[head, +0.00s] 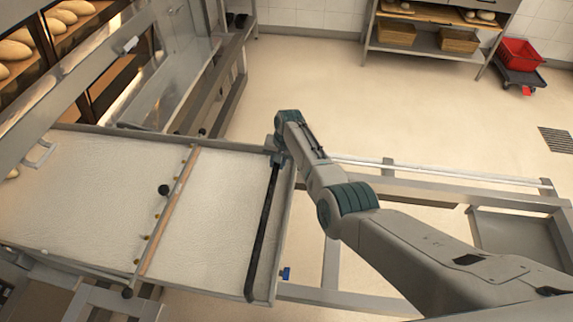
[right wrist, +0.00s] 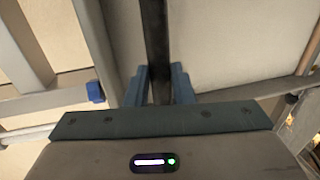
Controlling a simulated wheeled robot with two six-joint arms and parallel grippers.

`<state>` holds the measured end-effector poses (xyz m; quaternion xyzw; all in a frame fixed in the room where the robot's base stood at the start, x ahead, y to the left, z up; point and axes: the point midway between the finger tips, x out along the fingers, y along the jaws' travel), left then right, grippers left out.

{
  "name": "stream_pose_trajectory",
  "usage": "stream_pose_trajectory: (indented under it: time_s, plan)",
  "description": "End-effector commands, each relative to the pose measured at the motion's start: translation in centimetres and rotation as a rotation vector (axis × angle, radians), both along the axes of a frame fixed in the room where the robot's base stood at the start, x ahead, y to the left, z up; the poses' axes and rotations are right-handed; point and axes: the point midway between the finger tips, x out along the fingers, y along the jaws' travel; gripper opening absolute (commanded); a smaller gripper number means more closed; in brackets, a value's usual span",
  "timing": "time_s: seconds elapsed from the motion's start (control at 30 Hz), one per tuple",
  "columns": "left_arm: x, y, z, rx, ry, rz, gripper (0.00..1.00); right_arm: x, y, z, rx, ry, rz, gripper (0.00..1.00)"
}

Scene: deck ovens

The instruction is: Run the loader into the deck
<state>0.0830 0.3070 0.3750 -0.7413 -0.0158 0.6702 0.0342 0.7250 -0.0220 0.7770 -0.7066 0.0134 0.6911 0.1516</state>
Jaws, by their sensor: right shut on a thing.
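The loader (head: 223,205) is a wide, flat, pale cloth bed in a metal frame, at the lower left of the head view. A wooden bar (head: 168,212) with knobs crosses its bed. A black bar (head: 262,232) runs across its near right end. My right gripper (head: 278,158) is shut on this black bar near its far end. The right wrist view shows the black bar (right wrist: 155,40) between both fingers. The oven (head: 65,85) stands at the left, and the loader's left part lies beside its front. How far it reaches into a deck is unclear. My left gripper is out of view.
Loaves (head: 14,48) show behind the oven's front. A metal stand frame (head: 440,175) extends right of the loader. A shelf rack (head: 425,48) with wooden crates and a dolly with a red crate (head: 520,52) stand at the back. The floor between is clear.

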Motion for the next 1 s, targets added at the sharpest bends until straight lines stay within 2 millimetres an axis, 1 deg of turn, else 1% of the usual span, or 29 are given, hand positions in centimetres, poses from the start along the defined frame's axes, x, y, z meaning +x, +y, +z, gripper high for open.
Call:
stream_pose_trajectory:
  time_s: [0.03, 0.2, 0.6, 0.63, 0.7, 0.73, 1.0]
  plan:
    - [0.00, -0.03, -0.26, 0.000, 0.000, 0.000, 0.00, 0.32, 0.41, 0.22, 0.002, -0.008, 0.000, 0.00]
    - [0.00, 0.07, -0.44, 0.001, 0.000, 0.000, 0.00, 0.36, 1.00, 0.26, 0.001, -0.008, 0.000, 0.00]
    - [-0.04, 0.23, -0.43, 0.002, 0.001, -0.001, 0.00, 0.41, 1.33, 0.41, 0.005, -0.009, -0.001, 0.00]
    - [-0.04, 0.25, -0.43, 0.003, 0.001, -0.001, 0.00, 0.41, 1.34, 0.42, 0.005, -0.010, 0.000, 0.25]
    - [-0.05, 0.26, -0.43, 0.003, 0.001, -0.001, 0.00, 0.41, 1.34, 0.42, 0.005, -0.010, 0.000, 0.39]
    - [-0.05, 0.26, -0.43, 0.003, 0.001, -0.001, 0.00, 0.40, 1.31, 0.40, 0.004, -0.009, -0.001, 0.43]
    - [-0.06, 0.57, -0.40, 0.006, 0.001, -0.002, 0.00, 0.23, 1.09, 0.17, 0.000, -0.003, -0.001, 0.43]
